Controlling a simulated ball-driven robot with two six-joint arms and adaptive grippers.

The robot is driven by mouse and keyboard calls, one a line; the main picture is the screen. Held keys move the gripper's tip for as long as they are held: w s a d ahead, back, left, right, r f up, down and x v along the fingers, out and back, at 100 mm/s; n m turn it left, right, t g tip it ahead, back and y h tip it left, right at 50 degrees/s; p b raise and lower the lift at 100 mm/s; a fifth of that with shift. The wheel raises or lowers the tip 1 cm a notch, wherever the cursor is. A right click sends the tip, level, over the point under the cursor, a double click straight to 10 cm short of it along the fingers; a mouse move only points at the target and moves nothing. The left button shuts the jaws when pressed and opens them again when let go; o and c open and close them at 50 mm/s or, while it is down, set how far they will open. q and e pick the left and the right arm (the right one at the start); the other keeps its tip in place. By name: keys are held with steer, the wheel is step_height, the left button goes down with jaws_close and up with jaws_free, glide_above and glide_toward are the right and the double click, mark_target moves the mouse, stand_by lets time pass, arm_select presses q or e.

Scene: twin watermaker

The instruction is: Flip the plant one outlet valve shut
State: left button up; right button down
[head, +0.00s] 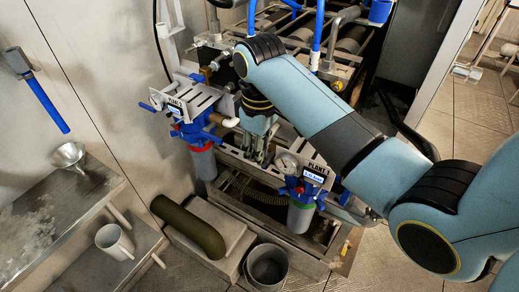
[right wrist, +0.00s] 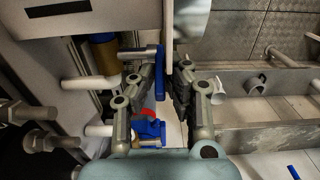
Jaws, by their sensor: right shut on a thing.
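My right gripper (head: 258,158) reaches down between the two watermaker units in the head view. In the right wrist view the right gripper (right wrist: 166,70) is shut on a blue valve lever (right wrist: 160,69), which stands between its fingers beside a metal pipe stub. In the head view the gripper hides this lever. The right unit's panel (head: 312,166) carries a plant label that seems to read 1, with a round gauge at its left. The left unit's panel (head: 190,95) carries a label too small to read surely. My left gripper is not in view.
Blue-and-red filter heads (head: 197,130) sit under the left panel. A mug (head: 114,241) and a funnel (head: 69,155) are on shelves at left.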

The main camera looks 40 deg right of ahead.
steer(key=shift+s+d+t, duration=0.1)
steer(key=shift+s+t, duration=0.1)
steer(key=shift+t, duration=0.2)
steer(key=shift+s+d+t+y, duration=0.15)
steer(key=shift+s+t+y, duration=0.3)
steer(key=shift+t, duration=0.45)
steer(key=shift+t+y, duration=0.25)
steer(key=shift+t, duration=0.15)
steer(key=shift+r, duration=0.1)
steer(key=c, duration=1.4)
jaws_free()
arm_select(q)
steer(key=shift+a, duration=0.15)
